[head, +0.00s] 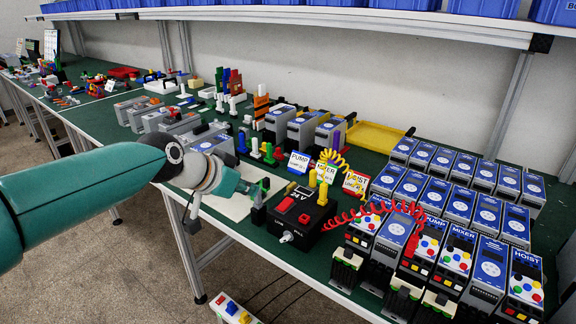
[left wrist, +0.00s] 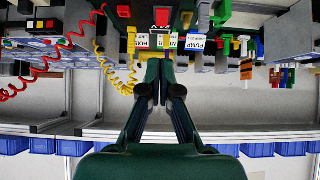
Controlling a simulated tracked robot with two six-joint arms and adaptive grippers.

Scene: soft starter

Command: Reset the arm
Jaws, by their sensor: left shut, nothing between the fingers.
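My left arm comes in from the left in the head view, with its gripper (head: 262,190) over the front of the green bench (head: 100,124), just left of the black 24V supply box (head: 302,214). In the left wrist view the two fingers of this gripper (left wrist: 158,72) are together with nothing between them. That view looks upside down, and the fingers point toward the red-marked box (left wrist: 162,18) and the label cards (left wrist: 196,42). I cannot tell whether the fingertips touch anything. My right gripper does not show in either view.
Blue-topped soft starters (head: 460,198) stand in rows on the right. A red coiled lead (head: 375,212) and a yellow coiled lead (head: 335,165) rise by the box. A yellow tray (head: 376,137) lies at the back. Blue bins (head: 480,6) line the shelf above.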

